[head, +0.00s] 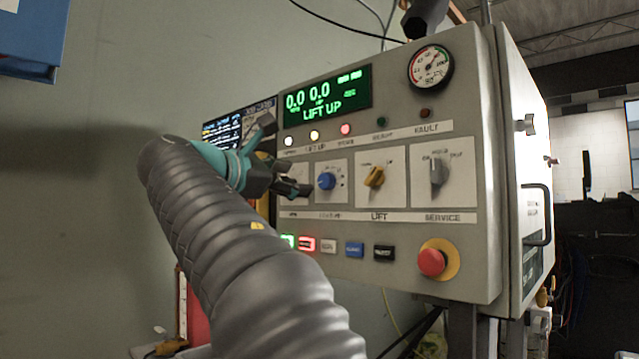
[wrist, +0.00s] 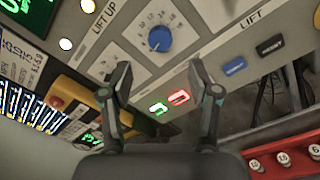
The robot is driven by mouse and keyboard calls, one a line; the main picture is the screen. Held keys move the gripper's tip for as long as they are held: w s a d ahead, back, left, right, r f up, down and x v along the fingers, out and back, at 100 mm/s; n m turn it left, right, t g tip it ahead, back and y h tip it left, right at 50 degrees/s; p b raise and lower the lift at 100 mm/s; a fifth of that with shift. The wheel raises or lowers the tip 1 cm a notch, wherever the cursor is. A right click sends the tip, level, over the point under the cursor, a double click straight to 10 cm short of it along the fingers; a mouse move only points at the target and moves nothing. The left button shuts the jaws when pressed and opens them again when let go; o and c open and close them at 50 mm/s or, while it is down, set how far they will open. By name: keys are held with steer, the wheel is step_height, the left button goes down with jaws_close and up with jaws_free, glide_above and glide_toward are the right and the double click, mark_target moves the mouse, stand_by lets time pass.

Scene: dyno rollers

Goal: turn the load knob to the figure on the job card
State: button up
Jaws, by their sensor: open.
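A blue knob (head: 326,181) sits on a white plate on the grey control panel (head: 462,110). My gripper (head: 284,155) is open and empty, just left of the blue knob in the head view. In the wrist view its spread fingers (wrist: 163,84) stand below the knob, apart from it. A white printed card (wrist: 20,55) shows at the left of the wrist view; I cannot read its print or tell if it is the job card.
A yellow knob (head: 374,177) marked LIFT and a grey SERVICE knob (head: 437,170) lie to the right. Below are lit buttons (head: 306,244) and a red mushroom button (head: 432,262). The green display (head: 327,97) reads 0.0 0.0, LIFT UP. A yellow box (wrist: 75,97) stands left of my fingers.

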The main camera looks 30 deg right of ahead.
mark_target(323, 182)
steer(key=x, duration=0.8)
steer(key=shift+d, duration=0.15)
steer(key=shift+c, duration=0.2)
steer(key=c, duration=1.1)
